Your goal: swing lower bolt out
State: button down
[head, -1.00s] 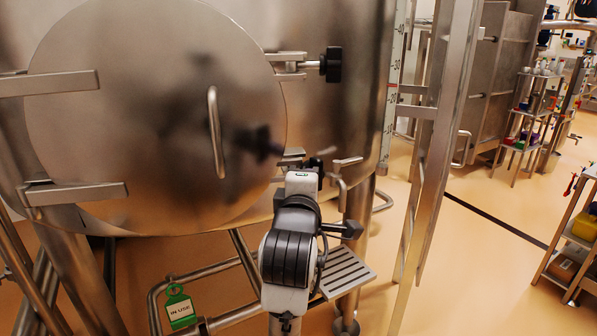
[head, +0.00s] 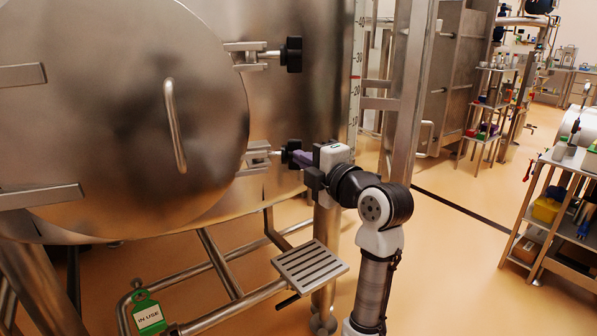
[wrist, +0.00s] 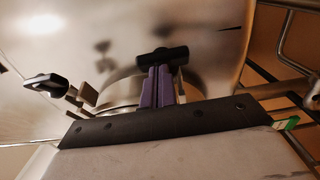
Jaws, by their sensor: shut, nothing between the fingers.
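The lower bolt (head: 291,152) has a black knob and a short rod in the metal bracket (head: 257,155) at the lower right edge of the round hatch door (head: 120,110). It points right, seated between the bracket's lugs. My gripper (head: 301,158) is at the right of this knob, its purple fingers shut with nothing between them. In the wrist view, the shut fingers (wrist: 158,86) point at the black knob (wrist: 162,56), which is just beyond their tips. I cannot tell whether they touch it.
The upper bolt (head: 291,54) sits in its own bracket above. The door has a bar handle (head: 174,125). A steel post (head: 405,100) stands right of the vessel, a slatted step (head: 310,267) below. A green tag (head: 148,314) hangs lower left. Open floor lies right.

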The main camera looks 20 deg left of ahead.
jog(key=shift+w+b, duration=0.45)
jog(key=shift+w, duration=0.2)
jog(key=shift+d, duration=0.1)
jog(key=b+v, duration=0.3)
jog(key=v, duration=1)
jog(key=shift+s+d+b, duration=0.25)
jog(key=shift+s+b, duration=0.05)
jog(key=shift+r, duration=0.15)
dwell(0.8)
